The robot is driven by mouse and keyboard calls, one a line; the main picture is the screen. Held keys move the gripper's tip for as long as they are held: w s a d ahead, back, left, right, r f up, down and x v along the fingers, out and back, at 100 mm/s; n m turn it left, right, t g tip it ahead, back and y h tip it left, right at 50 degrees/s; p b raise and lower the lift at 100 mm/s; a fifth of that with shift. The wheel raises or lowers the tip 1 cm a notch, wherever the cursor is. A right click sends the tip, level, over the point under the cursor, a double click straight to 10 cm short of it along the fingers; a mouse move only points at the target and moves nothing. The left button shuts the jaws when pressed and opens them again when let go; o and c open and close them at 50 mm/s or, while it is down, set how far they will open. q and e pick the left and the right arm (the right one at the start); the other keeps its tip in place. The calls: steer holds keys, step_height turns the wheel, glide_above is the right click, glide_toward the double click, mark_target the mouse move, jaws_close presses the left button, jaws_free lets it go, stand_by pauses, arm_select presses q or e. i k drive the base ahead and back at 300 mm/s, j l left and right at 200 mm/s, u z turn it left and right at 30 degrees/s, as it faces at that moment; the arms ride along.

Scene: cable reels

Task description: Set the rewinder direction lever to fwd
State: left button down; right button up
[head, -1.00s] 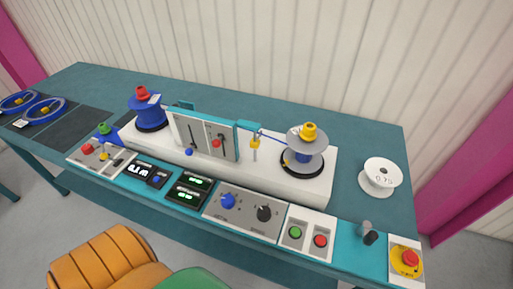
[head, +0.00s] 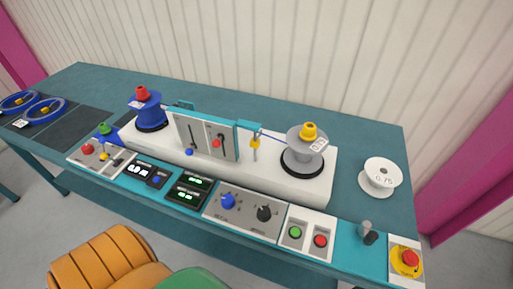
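The rewinder is a white machine body (head: 235,178) on the teal bench, with a blue reel (head: 147,114) on its left spindle and a grey reel (head: 304,145) on its right spindle. An upright grey slotted plate (head: 206,136) between them carries a red knob (head: 216,143) and a blue knob (head: 189,152). The front left panel has a red knob (head: 87,149), a yellow knob (head: 104,156) and a small dark lever (head: 118,161). A grey panel holds a blue dial (head: 228,201) and a black dial (head: 264,213). Lettering is too small to read, so I cannot tell which control is the direction lever. Neither gripper is in view.
Green (head: 295,232) and red (head: 320,241) buttons and a red emergency stop (head: 410,258) line the front right edge. A white reel (head: 380,177) lies at right, blue rings (head: 43,109) at far left. An orange ribbed object (head: 108,265) stands before the bench.

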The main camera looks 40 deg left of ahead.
mark_target(104, 156)
steer(key=u, duration=2.35)
